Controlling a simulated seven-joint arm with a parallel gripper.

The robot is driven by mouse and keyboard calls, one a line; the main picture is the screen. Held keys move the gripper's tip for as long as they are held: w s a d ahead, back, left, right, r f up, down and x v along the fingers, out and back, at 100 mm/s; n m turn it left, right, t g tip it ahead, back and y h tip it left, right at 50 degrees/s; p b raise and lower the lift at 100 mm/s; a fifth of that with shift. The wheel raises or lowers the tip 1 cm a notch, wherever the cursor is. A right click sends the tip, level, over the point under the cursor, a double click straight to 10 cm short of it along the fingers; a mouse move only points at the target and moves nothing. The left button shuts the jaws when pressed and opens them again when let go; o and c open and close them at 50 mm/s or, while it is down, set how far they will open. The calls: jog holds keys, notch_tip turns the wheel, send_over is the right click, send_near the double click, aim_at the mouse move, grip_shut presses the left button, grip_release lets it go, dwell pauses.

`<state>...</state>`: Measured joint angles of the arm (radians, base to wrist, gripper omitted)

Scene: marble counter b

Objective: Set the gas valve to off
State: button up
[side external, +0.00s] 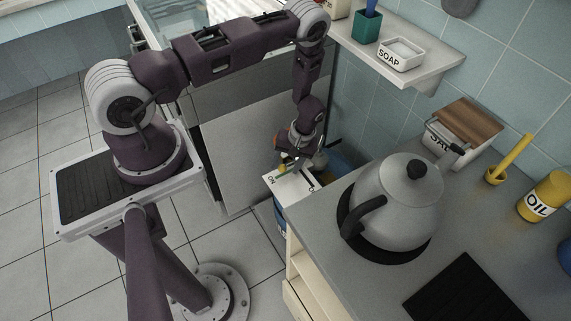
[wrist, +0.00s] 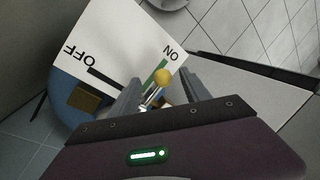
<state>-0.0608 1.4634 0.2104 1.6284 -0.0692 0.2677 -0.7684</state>
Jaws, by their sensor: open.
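The gas valve has a white panel (wrist: 120,45) with OFF beside a black bar at left and ON beside a green bar at right in the wrist view. A yellow knob (wrist: 163,77) shows near the green ON bar. My gripper (wrist: 160,84) is open, with a finger on each side of the knob in the picture; I cannot tell whether either touches it. A blue cylinder (wrist: 64,98) is partly visible below the panel.
The grey counter (side external: 320,225) stands close to the right of the valve, with a kettle (side external: 395,205) on it. A cabinet front (side external: 245,150) is behind the valve. Open tiled floor (side external: 195,235) lies to the left.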

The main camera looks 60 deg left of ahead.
jog(key=shift+s+f, duration=0.1)
jog(key=shift+f, duration=0.05)
grip_shut()
jog(key=shift+a, duration=0.1)
jog(key=shift+a, duration=0.15)
dwell(1.1)
